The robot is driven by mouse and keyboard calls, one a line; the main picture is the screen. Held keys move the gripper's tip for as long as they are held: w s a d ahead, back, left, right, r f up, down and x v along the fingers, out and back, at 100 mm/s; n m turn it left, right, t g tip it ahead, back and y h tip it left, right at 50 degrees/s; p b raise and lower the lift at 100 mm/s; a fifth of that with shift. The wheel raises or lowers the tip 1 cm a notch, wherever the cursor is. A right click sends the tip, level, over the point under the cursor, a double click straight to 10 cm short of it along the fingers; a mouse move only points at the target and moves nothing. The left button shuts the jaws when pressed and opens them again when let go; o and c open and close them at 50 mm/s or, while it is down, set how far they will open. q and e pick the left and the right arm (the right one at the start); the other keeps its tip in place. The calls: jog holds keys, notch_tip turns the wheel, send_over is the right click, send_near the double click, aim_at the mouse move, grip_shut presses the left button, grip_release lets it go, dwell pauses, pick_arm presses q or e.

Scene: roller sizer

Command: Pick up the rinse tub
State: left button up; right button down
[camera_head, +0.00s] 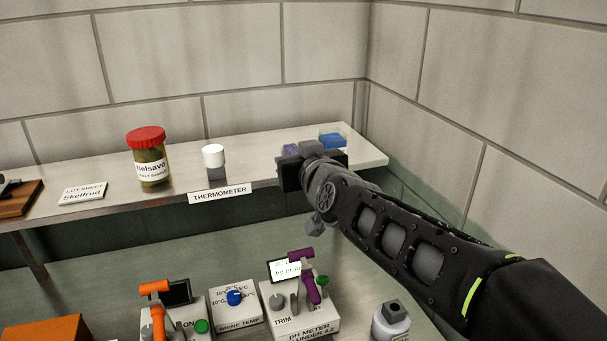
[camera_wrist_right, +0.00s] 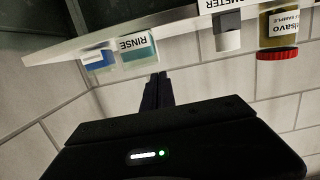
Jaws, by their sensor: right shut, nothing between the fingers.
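The rinse tub (camera_wrist_right: 138,50) is a small blue-green tub with a white label reading RINSE. It stands on the shelf and appears upside down in the right wrist view. In the head view my right gripper hides most or all of it; a purplish patch (camera_head: 291,149) shows just behind the gripper, and I cannot tell if it belongs to the tub. My right gripper (camera_head: 292,174) is at the shelf's front edge, its fingers (camera_wrist_right: 156,90) shut and empty, apart from the tub in the wrist view. My left gripper is out of view.
A blue box (camera_head: 332,140) stands near the tub at the shelf's (camera_head: 110,208) right end. A white-capped thermometer pot (camera_head: 214,160) and a red-lidded jar (camera_head: 150,160) stand to the left. Below are a pH meter (camera_head: 300,318) and a brine temperature box (camera_head: 236,307). Walls close the back and right.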

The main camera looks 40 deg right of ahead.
jog(key=f+b+v, duration=0.1)
jog(key=v, duration=0.6)
jog(key=shift+a, duration=0.2)
